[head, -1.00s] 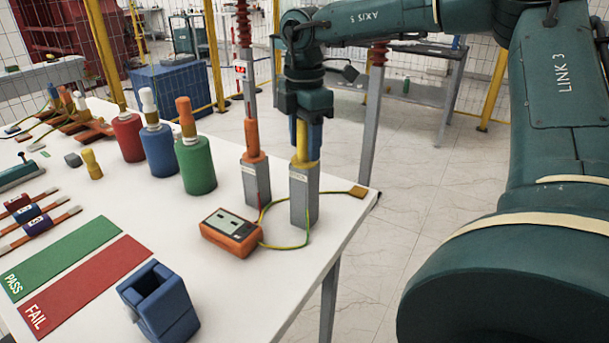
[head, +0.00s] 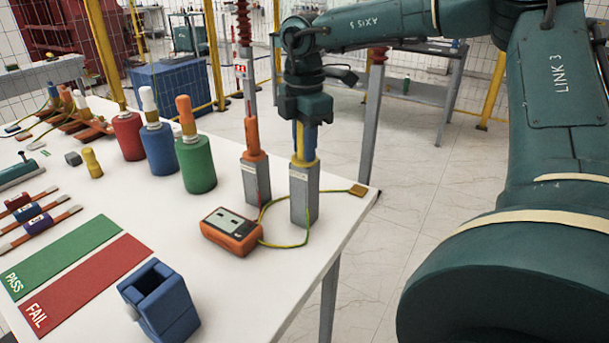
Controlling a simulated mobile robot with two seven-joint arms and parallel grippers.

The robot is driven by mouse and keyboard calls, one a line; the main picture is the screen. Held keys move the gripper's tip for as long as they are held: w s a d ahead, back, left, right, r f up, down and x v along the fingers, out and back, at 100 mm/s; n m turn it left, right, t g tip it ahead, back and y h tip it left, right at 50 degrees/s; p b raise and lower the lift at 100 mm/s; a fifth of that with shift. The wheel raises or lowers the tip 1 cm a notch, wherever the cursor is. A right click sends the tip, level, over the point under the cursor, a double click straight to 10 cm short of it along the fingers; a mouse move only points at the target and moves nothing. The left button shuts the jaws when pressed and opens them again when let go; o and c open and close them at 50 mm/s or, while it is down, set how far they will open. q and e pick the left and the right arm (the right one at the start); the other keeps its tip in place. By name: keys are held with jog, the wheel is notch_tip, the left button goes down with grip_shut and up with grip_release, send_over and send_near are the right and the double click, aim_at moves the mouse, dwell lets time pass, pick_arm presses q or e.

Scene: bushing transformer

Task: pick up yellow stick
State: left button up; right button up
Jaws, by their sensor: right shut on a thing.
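The yellow stick (head: 300,143) stands upright in the right-hand grey holder (head: 304,196), with a wider yellow collar (head: 306,163) at the holder's top. My right gripper (head: 306,138) comes down from above, its blue fingers around the stick just above the collar. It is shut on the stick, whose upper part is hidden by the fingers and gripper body. My left gripper is not in view.
An orange stick (head: 254,137) stands in a grey holder (head: 256,181) close on the left. An orange meter (head: 230,232) with a yellow-green wire lies in front. Green (head: 196,165), blue and red bushings stand further left. The table's right edge is close.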

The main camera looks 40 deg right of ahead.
notch_tip(320, 180, up, 18)
dwell(0.8)
jog(key=shift+d, duration=0.1)
dwell(0.9)
